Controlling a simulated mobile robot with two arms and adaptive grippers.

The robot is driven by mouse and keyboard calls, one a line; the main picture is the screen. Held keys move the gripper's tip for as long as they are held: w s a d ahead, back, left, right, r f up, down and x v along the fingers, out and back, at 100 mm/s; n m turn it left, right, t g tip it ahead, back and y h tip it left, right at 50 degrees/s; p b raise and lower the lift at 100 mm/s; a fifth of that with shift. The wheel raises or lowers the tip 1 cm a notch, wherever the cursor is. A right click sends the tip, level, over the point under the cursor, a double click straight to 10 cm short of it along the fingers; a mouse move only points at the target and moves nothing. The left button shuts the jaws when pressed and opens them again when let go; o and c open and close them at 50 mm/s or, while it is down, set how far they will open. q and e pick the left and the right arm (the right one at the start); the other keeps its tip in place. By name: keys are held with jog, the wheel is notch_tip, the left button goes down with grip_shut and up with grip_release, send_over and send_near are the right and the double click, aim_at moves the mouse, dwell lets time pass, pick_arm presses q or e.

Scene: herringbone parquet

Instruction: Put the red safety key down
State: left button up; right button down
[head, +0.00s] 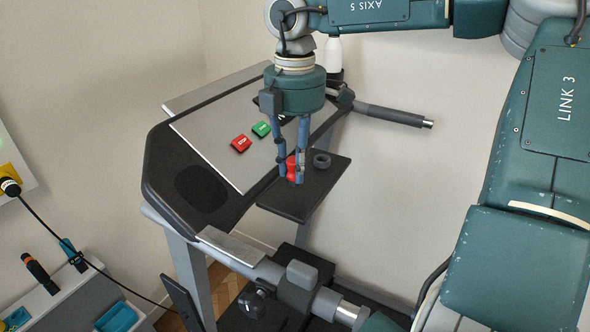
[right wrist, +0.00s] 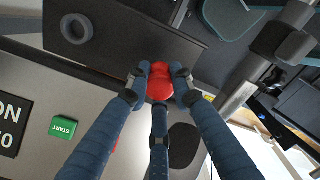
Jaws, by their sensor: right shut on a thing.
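The red safety key (head: 291,168) is a small rounded red piece at the small black shelf on the machine's console. My right gripper (head: 290,178) points down over the shelf and is shut on the key. In the right wrist view the blue fingers close around the red key (right wrist: 160,80), with the black shelf (right wrist: 130,42) behind it. I cannot tell whether the key touches the shelf (head: 290,207). The fingers hide part of the key. My left gripper is not in view.
A dark ring (head: 322,160) lies on the shelf, right of the key. The console panel (head: 205,135) has a red STOP button (head: 241,143) and a green button (head: 261,129). A white bottle (head: 334,55) stands behind my gripper. A grey handlebar (head: 395,115) sticks out to the right.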

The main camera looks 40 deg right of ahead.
notch_tip(320, 180, down, 3)
jog(key=shift+w+d+r, duration=0.15)
jog(key=c, duration=1.7)
grip_release()
jog(key=shift+c, duration=0.2)
jog(key=shift+o, duration=1.1)
jog(key=shift+r, duration=0.45)
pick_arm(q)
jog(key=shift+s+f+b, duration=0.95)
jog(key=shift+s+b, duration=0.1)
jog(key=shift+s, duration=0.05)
pick_arm(e)
notch_tip(320, 180, up, 11)
jog(key=shift+r, duration=0.15)
